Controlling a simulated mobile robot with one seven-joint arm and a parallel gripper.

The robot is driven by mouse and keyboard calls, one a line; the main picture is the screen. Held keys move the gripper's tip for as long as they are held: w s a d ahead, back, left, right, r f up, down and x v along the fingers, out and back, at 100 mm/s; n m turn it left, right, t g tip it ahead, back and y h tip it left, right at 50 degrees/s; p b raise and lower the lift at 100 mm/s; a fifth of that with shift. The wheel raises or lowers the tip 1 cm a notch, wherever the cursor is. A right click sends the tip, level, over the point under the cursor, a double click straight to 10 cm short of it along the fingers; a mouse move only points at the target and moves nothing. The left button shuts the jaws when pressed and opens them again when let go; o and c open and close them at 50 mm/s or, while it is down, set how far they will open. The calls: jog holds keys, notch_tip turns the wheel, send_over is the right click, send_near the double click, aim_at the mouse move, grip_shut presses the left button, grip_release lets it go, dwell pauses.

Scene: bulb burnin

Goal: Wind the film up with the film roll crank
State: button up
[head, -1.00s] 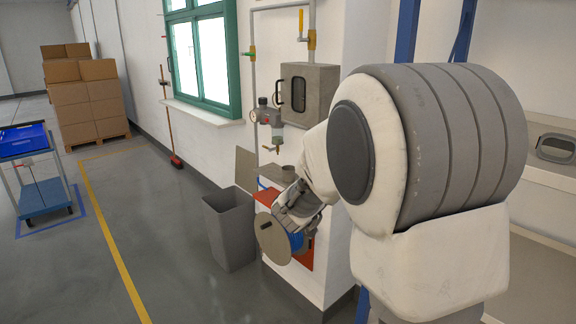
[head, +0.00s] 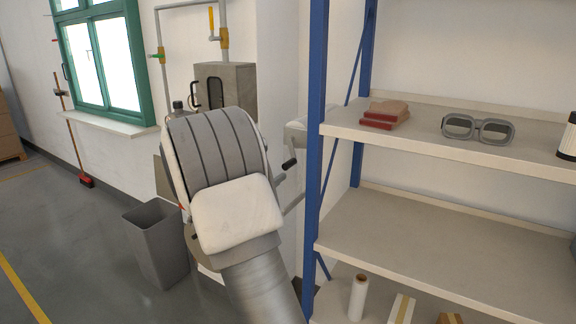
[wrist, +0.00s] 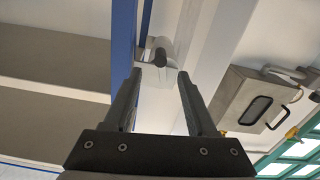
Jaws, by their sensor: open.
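In the wrist view, a pale rounded part with a dark knob (wrist: 160,57) shows just beyond my fingertips, between a blue post and the wall. It looks like the film roll crank, but I cannot make out the film. My gripper (wrist: 160,73) is open, with the knob lined up between its two black fingers and nothing visibly held.
A blue-posted shelf (head: 440,145) stands close on the right, with goggles (head: 478,129) and red-brown items (head: 385,113) on it. A grey wall box (head: 232,82) is behind my arm. A grey bin (head: 158,243) stands on the floor at left, where the floor is open.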

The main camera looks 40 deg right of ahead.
aim_at(285, 168)
jog(key=x, duration=1)
jog(key=shift+a, duration=0.1)
jog(key=shift+c, duration=0.2)
grip_shut()
jog(key=shift+r, duration=0.1)
dwell(0.8)
